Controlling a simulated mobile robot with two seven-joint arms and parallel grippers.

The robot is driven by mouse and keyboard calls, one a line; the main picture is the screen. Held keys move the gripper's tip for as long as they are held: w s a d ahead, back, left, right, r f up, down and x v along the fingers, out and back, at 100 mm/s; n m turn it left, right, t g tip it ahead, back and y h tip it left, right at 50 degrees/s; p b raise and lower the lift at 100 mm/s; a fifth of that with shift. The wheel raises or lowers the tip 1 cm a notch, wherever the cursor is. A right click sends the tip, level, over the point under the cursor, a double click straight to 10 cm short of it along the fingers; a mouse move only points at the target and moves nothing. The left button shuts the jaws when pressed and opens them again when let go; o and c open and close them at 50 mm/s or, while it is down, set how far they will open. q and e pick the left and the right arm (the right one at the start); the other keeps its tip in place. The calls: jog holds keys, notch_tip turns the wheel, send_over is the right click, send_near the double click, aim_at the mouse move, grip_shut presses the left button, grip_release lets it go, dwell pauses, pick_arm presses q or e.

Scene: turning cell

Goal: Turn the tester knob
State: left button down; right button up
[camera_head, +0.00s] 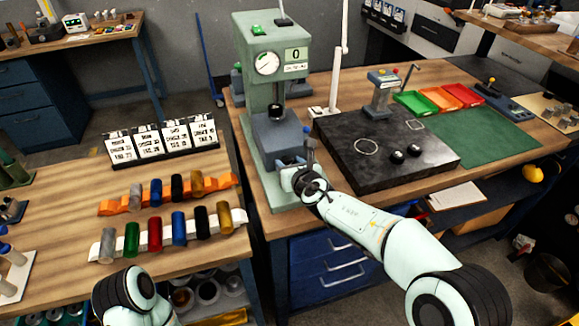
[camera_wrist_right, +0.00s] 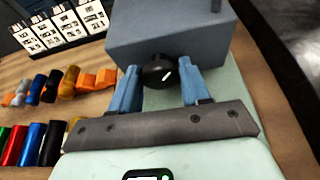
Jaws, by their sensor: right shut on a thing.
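The tester (camera_head: 255,105) is a tall grey-green machine with a dial and a small display, standing at the left end of the right-hand bench. Its black knob (camera_wrist_right: 160,70) with a white mark sits on the front of the blue-grey block (camera_wrist_right: 170,35) in the right wrist view. My right gripper (camera_head: 294,166) is at the front of this block, shut on the knob, with one blue finger on each side (camera_wrist_right: 160,88). In the head view the knob is hidden by the gripper. Of my left arm only a link shows at the bottom left; its gripper is out of view.
Coloured cylinders (camera_head: 155,235) lie in orange and white racks on the left bench, with cards (camera_head: 162,142) behind them. Right of the tester is a dark slab (camera_head: 385,150) with two black balls, a white lamp-like arm and coloured trays (camera_head: 440,97).

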jog(key=m+y+b, duration=0.1)
jog(key=b, duration=0.1)
jog(key=shift+d+f+b, duration=0.15)
jog(key=shift+b, duration=0.15)
jog(key=m+y+b, duration=0.1)
jog(key=m+b, duration=0.1)
jog(key=b, duration=0.1)
jog(key=shift+w+d+m+y, duration=0.1)
jog(key=shift+d+m+y, duration=0.05)
jog(key=shift+m+y, duration=0.2)
pick_arm(q)
notch_tip(320, 180, down, 7)
jog(key=w+t+b, duration=0.1)
jog(key=shift+w+r+b, duration=0.2)
jog(key=shift+w+b, duration=0.05)
jog(key=shift+b, duration=0.1)
pick_arm(e)
jog(key=shift+m+y, duration=0.75)
jog(key=shift+m, duration=0.5)
jog(key=o, duration=1)
jog(key=shift+d, duration=0.1)
